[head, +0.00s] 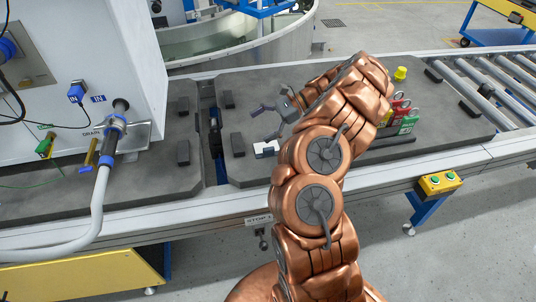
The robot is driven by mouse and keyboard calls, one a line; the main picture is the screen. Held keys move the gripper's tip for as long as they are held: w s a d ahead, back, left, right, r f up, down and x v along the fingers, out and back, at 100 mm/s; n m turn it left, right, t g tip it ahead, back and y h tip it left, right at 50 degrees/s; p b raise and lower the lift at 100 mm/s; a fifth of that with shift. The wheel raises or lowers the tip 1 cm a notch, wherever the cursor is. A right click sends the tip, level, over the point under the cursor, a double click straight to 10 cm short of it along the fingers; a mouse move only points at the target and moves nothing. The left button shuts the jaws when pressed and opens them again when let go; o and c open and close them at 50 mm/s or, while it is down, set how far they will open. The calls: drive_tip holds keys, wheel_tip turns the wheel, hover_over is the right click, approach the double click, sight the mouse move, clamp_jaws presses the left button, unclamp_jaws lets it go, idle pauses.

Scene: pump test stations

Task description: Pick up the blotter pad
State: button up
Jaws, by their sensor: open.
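A small white piece (259,146), which looks like the blotter pad, lies on the dark grey pallet, just left of my arm's copper joint. A small dark shape covers part of it, and I cannot tell what that shape is. My gripper (262,122) is open and empty, with its fingers spread toward the left. It is above and slightly behind the white piece in the picture, apart from it. My arm may hide part of the pallet around it.
A white cabinet (75,75) with a hose (97,205) stands at left. Coloured tags (404,118) and a yellow knob (400,73) stand right of my arm on the pallet (450,125). Small black blocks (237,145) stick up nearby. Rollers (500,80) lie at far right.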

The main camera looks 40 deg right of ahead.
sight(261, 150)
drive_tip(key=d+f+m, duration=0.1)
drive_tip(key=d+f, duration=0.1)
drive_tip(key=s+d+f+m+t, duration=0.1)
drive_tip(key=d+f, duration=0.1)
drive_tip(key=s+d+f+m+t+b, duration=0.1)
drive_tip(key=d+f, duration=0.1)
drive_tip(key=f, duration=0.1)
drive_tip(key=shift+d, duration=0.35)
drive_tip(key=shift+h, duration=0.3)
drive_tip(key=shift+x, duration=3.75)
drive_tip(key=shift+s+r, duration=0.1)
drive_tip(key=shift+c, duration=0.3)
drive_tip(key=c, duration=1.1)
drive_tip(key=shift+r, duration=0.1)
